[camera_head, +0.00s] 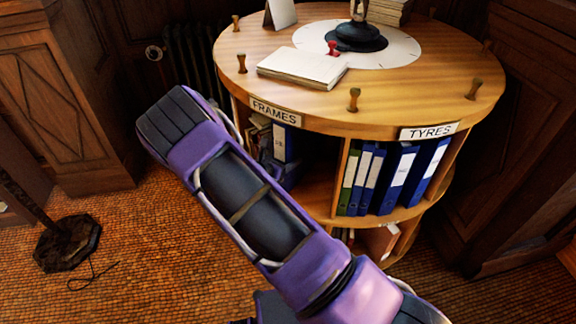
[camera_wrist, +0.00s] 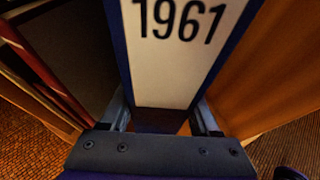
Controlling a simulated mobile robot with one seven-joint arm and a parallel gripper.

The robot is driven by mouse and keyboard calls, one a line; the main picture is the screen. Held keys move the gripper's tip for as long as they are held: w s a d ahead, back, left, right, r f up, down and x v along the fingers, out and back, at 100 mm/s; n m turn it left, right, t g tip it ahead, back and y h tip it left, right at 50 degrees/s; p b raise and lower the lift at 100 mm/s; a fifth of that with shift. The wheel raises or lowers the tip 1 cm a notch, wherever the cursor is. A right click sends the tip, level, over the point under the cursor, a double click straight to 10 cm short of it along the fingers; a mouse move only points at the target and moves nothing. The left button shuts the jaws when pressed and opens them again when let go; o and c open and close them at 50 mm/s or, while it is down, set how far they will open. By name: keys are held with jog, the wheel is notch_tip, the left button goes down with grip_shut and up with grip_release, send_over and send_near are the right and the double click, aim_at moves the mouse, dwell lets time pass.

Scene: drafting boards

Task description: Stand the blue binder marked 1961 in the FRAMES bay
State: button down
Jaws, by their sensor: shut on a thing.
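The blue binder marked 1961 (camera_wrist: 172,60) fills the middle of the wrist view, its white spine label facing me. My gripper (camera_wrist: 163,112) is shut on it, one finger at each side of the spine's lower part. In the head view a blue binder with a white label (camera_head: 283,143) stands upright inside the bay under the FRAMES sign (camera_head: 276,112); it appears to be the held one, though its marking is too small to read. My gripper (camera_head: 284,173) is partly hidden behind my purple arm. The binder's base and any contact with the shelf are hidden.
The bay wall (camera_wrist: 265,70) is close at the right in the wrist view. A red-edged item (camera_wrist: 42,70) is at left. Green and blue binders (camera_head: 385,180) fill the TYRES bay. Wooden pegs, a paper stack (camera_head: 302,68) and a lamp base (camera_head: 357,37) stand on the round top.

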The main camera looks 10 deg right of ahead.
jog(key=shift+f, duration=1.25)
jog(key=shift+f, duration=0.15)
jog(key=shift+c, duration=2)
grip_release()
jog(key=shift+f+b, duration=0.1)
jog(key=shift+b, duration=0.2)
jog(key=shift+r, duration=0.2)
jog(key=p+v, duration=0.1)
jog(key=v, duration=1.1)
jog(key=shift+p, duration=0.35)
